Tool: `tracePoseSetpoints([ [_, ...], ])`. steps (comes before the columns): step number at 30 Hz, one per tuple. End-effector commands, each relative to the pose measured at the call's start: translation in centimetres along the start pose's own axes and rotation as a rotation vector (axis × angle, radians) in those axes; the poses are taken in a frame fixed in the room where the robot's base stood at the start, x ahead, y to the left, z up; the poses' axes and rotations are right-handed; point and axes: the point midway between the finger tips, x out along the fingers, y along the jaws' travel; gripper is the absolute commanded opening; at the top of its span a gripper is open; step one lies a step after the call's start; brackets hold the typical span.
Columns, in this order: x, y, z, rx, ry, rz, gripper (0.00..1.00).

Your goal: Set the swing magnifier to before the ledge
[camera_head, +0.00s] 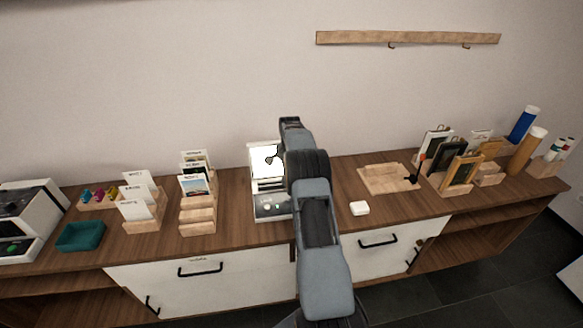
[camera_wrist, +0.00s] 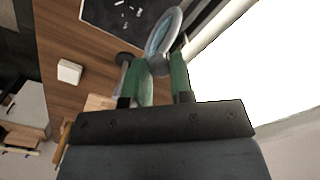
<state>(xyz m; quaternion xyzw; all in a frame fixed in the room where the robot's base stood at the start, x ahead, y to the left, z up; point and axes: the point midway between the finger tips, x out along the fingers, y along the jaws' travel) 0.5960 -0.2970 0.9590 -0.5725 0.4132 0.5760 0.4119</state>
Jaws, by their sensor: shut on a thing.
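The swing magnifier, a round pale-blue lens in a grey ring (camera_wrist: 163,32), shows at the top middle of the wrist view. My gripper (camera_wrist: 160,77) has green fingers and is shut on the magnifier near the lower end of the ring. The lens stands edge-on to the wrist camera, beside a bright white panel (camera_wrist: 262,65). I cannot tell which edge is the ledge.
The wooden sideboard (camera_head: 235,205) holds card racks (camera_head: 198,215) and a teal tray (camera_head: 81,236) to the left. A small white block (camera_head: 359,208), a wooden board (camera_head: 386,179) and frames with tubes stand right. A hook rail (camera_head: 408,38) is on the wall.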

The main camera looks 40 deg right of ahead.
Motion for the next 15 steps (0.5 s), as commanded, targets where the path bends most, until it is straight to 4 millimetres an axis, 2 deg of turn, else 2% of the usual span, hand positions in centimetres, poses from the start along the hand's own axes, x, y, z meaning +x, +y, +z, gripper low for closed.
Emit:
tracePoseSetpoints([
  [9,-0.36,-0.20,-0.27,0.002,0.013,-0.011,0.00],
  [10,-0.37,-0.21,-0.27,0.001,0.013,-0.011,0.23],
  [15,-0.30,-0.24,-0.15,0.000,0.010,-0.009,0.40],
])
